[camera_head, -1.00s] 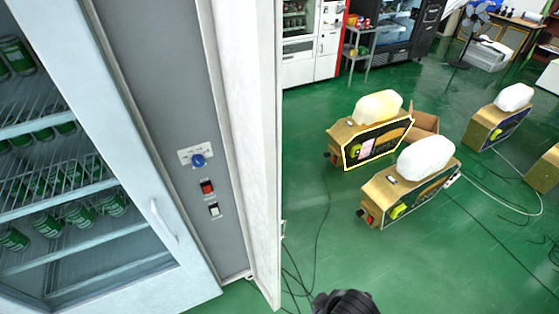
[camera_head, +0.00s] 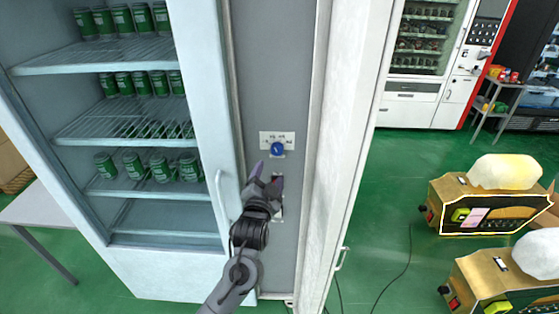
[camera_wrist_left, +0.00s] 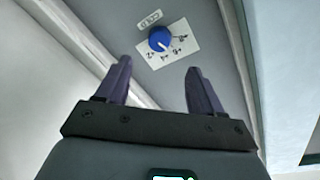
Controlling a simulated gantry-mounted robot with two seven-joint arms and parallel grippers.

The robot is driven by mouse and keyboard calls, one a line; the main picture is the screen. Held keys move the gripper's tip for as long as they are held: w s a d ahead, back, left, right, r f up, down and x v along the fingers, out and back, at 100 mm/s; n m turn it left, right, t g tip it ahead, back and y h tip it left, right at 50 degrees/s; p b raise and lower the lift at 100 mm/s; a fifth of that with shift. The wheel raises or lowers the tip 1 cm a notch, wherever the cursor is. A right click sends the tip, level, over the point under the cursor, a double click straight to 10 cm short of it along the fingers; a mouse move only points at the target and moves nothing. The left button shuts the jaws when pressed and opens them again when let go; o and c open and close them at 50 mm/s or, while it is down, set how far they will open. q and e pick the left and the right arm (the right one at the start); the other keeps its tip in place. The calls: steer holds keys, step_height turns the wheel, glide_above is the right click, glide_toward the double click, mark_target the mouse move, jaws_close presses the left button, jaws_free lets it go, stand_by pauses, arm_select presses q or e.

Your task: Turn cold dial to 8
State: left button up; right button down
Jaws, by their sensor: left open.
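The cold dial (camera_head: 277,149) is a round blue knob on a white label plate (camera_head: 264,138), set on the grey control panel (camera_head: 275,60) beside the fridge. My left gripper (camera_head: 269,173) is open and empty just below the dial in the head view. In the left wrist view the dial (camera_wrist_left: 160,39) lies ahead of the left gripper's fingertips (camera_wrist_left: 158,62), roughly midway between them and apart from them. The switches below are mostly hidden by my gripper. My right gripper is not in view.
The fridge (camera_head: 205,90) with green cans stands left of the panel, its handle (camera_head: 222,190) close to my left arm. A white open door (camera_head: 345,150) stands right of the panel. Gold machines (camera_head: 480,205) sit on the green floor farther right.

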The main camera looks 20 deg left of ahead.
mark_target(276, 152)
arm_select(q)
steer(key=w, duration=0.3)
steer(key=w+a, duration=0.1)
steer(key=w, duration=0.6)
steer(key=shift+a, duration=0.3)
steer(key=c, duration=1.1)
